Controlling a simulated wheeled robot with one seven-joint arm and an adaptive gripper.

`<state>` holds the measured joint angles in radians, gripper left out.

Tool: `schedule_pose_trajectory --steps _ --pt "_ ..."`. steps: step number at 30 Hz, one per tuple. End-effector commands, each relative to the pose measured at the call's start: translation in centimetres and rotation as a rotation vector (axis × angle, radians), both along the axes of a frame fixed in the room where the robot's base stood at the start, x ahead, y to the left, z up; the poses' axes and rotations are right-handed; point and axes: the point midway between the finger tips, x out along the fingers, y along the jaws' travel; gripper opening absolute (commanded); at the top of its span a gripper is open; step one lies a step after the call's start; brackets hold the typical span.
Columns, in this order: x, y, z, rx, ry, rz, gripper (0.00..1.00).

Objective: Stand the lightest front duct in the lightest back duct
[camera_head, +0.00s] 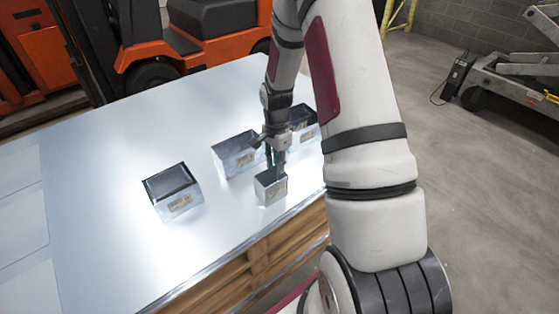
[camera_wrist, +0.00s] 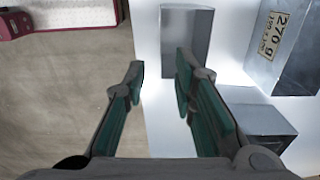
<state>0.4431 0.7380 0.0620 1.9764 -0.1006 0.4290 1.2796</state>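In the head view, a small metal duct (camera_head: 271,188) stands near the table's front edge, with a label too small to read. Behind it are a middle back duct (camera_head: 235,156) and a right back duct (camera_head: 303,125), partly hidden by my arm. A wider duct (camera_head: 172,193) with a dark open top stands at the left. My gripper (camera_head: 277,160) is just behind and above the small duct. In the wrist view, my gripper (camera_wrist: 160,85) is open, with nothing visible between its fingers. A grey duct (camera_wrist: 186,38) is just beyond the fingers; another duct (camera_wrist: 290,62) reads 270 g.
The pale tabletop (camera_head: 100,130) is clear at the far left and between the ducts. A third duct (camera_wrist: 262,122) is at the right in the wrist view. An orange forklift (camera_head: 200,40) stands behind the table. A grey lift (camera_head: 515,85) is on the right.

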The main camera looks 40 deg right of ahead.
Motion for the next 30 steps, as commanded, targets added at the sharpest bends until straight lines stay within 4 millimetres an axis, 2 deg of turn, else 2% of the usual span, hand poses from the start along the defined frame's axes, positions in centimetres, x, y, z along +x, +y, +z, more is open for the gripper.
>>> schedule_pose_trajectory --steps 9,15,21,29,30 --pt "0.1 0.1 -4.9 0.002 0.004 0.002 0.25" --pt "0.1 0.1 -7.4 0.001 0.003 0.003 0.25" --pt "0.0 0.1 -8.4 0.001 0.002 0.002 0.25" --pt "0.0 0.1 -8.4 0.001 0.001 0.003 0.25" --pt "0.0 0.1 -8.4 0.0 0.001 0.003 0.2"
